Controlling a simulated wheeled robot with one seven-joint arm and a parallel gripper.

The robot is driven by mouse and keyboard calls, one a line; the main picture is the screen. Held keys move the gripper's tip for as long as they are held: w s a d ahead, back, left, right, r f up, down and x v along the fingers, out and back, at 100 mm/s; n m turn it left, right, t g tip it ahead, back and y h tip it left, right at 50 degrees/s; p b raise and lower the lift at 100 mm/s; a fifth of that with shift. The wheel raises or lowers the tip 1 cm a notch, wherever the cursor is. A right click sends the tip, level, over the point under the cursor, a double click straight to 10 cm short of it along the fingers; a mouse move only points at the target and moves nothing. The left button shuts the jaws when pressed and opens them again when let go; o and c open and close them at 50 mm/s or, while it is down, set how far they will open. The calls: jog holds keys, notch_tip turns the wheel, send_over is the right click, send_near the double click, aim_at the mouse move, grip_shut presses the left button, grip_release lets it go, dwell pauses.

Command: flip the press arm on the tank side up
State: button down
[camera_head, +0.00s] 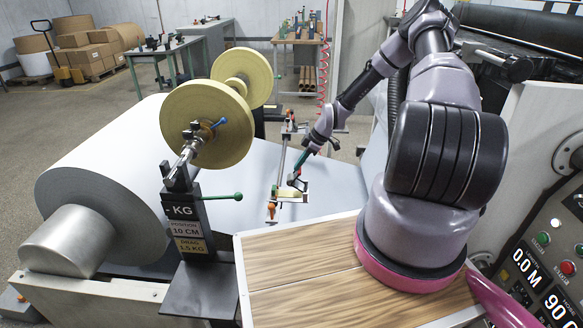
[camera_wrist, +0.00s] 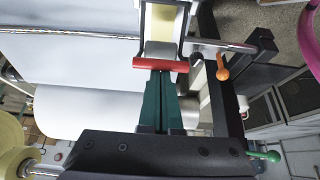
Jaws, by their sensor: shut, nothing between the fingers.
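The press arm (camera_wrist: 163,20) is a small dark frame with a pale yellow pad and a red crossbar handle (camera_wrist: 160,64), set on a metal rod over the white paper web. In the head view, its yellow pad (camera_head: 290,196) lies low, near the web. My gripper (camera_wrist: 160,76) has dark green fingers, closed together and empty. The fingertips come right up to the middle of the red bar; whether they touch it cannot be told. In the head view my gripper (camera_head: 296,180) is just above the press arm and partly covers it.
A large white paper roll (camera_head: 105,165) and a yellow-flanged spool (camera_head: 207,125) stand to the left. A green-knobbed lever (camera_head: 238,196) juts out nearby. My wooden-topped base is in front.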

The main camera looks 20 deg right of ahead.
jog(key=s+d+f, duration=0.1)
jog(key=s+d, duration=0.1)
jog(key=d, duration=0.5)
jog(key=shift+s+d, duration=0.2)
jog(key=shift+d, duration=0.05)
jog(key=shift+d+f, duration=0.1)
jog(key=shift+d, duration=0.05)
jog(key=shift+w, duration=0.1)
jog(key=w+a+r, duration=0.1)
jog(key=a+r, duration=0.3)
jog(key=s+d, duration=0.3)
jog(key=d, duration=0.5)
jog(key=shift+d+r, duration=0.2)
dwell(0.3)
jog(key=shift+r, duration=0.15)
